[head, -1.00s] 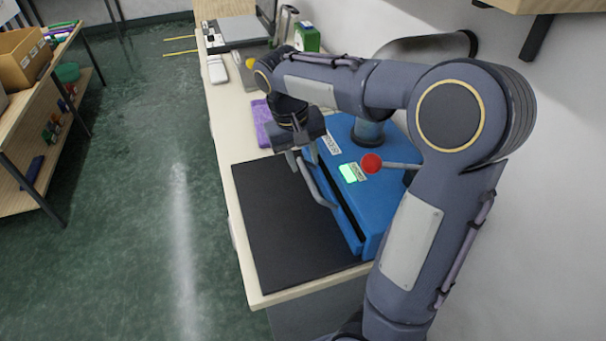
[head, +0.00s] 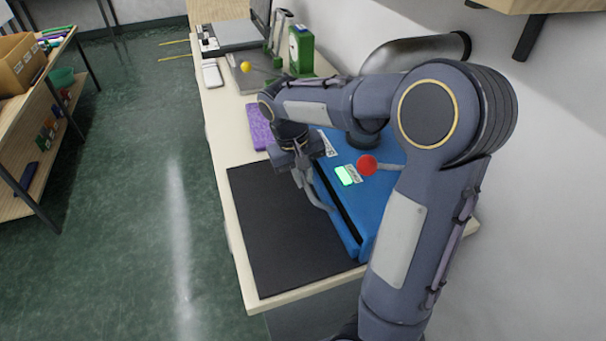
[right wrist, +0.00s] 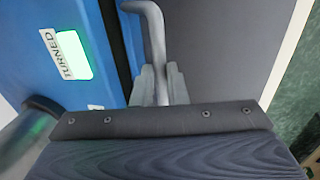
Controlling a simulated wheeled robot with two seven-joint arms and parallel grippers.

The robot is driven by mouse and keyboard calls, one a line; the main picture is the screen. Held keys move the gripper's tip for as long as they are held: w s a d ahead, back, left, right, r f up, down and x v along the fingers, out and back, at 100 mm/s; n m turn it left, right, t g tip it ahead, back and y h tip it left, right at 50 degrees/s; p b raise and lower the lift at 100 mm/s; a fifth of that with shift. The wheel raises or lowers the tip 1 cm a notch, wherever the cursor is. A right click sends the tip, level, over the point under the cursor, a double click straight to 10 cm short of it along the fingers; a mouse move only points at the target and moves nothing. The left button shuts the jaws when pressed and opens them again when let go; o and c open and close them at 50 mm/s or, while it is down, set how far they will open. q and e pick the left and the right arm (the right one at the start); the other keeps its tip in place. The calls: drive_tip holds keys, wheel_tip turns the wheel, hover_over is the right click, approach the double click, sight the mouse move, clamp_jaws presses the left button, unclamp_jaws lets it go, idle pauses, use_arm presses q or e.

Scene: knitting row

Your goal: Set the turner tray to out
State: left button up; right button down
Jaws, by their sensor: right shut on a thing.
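The turner is a blue box (head: 378,205) on the bench, with a dark slot along its left side. A bent grey handle (head: 318,196) stands out from the blue front of its tray (right wrist: 135,40). My right gripper (head: 302,180) is shut on this handle; in the right wrist view its fingers (right wrist: 160,84) close around the grey bar (right wrist: 156,28). A lit green indicator (head: 345,176) on the box's top sits by a label reading TURNED (right wrist: 56,54). My arm hides part of the box. My left gripper is not in view.
A red-knobbed lever (head: 367,165) sticks out over the box. A dark mat (head: 270,235) lies clear to the left of the tray. A purple block (head: 258,127) lies behind it. A shelf with bins (head: 20,65) stands across the open floor.

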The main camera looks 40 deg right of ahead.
drive_tip(key=w+a+p, duration=0.1)
drive_tip(key=w+a, duration=0.2)
drive_tip(key=a, duration=0.7)
drive_tip(key=w+a+p, duration=0.2)
drive_tip(key=w+a, duration=0.1)
drive_tip(key=a, duration=0.7)
drive_tip(key=shift+w+a, duration=0.2)
drive_tip(key=c, duration=1.5)
unclamp_jaws()
drive_tip(key=shift+w+a, duration=0.1)
drive_tip(key=shift+a, duration=0.1)
drive_tip(key=shift+o, duration=0.2)
drive_tip(key=shift+d, duration=0.1)
wheel_tip(320, 180, up, 8)
drive_tip(key=a, duration=0.1)
drive_tip(key=shift+w+a+f, duration=0.15)
drive_tip(key=shift+a, duration=0.05)
